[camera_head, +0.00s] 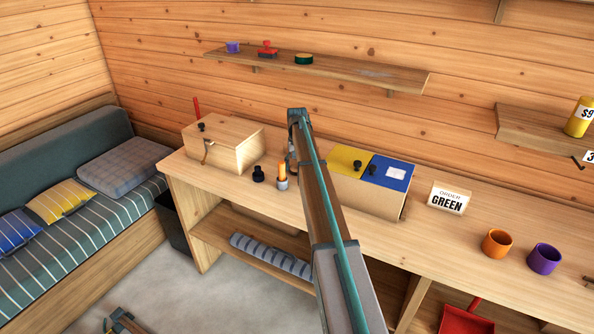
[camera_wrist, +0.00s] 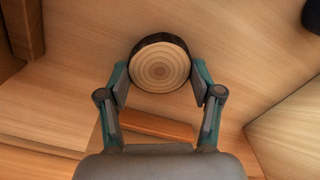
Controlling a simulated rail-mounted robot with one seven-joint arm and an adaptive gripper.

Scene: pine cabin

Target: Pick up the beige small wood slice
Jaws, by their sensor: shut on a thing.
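The beige small wood slice (camera_wrist: 161,68) shows in the wrist view as a round disc with pale growth rings and dark bark. My gripper (camera_wrist: 160,80) has one finger on each side of it and is shut on it. The slice's ringed face is turned toward the wrist camera. Wooden surfaces show behind it; I cannot tell whether it touches one. In the head view, my arm reaches over the desk and hides the slice and most of my gripper.
A wall shelf (camera_head: 350,75) hangs above.

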